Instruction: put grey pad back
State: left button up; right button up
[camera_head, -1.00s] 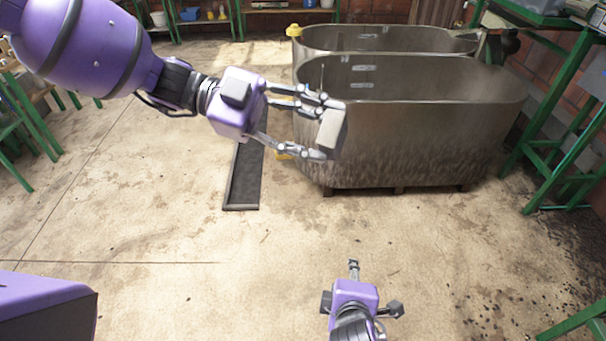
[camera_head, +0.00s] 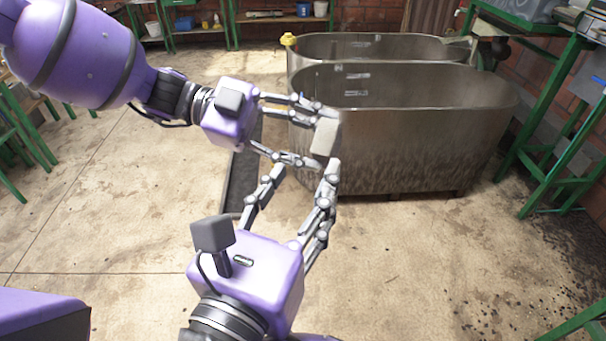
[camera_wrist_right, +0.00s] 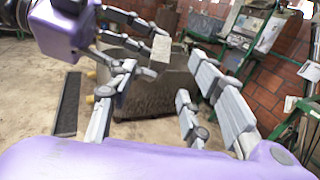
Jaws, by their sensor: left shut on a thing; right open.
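The grey pad (camera_head: 325,137) is a small pale grey block held at the fingertips of my left gripper (camera_head: 312,135), in front of the near steel tub. It also shows in the right wrist view (camera_wrist_right: 160,48), beyond my right gripper's fingers. My left gripper is shut on it. My right gripper (camera_head: 305,168) is open and empty. It is just below and nearer than the pad, with its fingers pointing up toward it. In the head view one right fingertip overlaps the pad's lower edge; I cannot tell whether they touch.
Two steel tubs (camera_head: 420,150) stand behind the grippers. A dark floor channel (camera_head: 241,185) runs to their left. Green-framed benches (camera_head: 555,120) stand at the right, and shelves (camera_head: 265,18) line the back wall.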

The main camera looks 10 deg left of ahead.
aim_at(327, 135)
jog(key=w, duration=0.4)
jog(key=w+d, duration=0.1)
jog(key=w, duration=0.7)
jog(key=shift+d, duration=0.2)
jog(key=shift+s, duration=0.1)
jog(key=shift+c, duration=0.2)
grip_shut()
pick_arm(q)
jog(key=o, duration=1.3)
pick_arm(e)
jog(key=shift+r, duration=0.1)
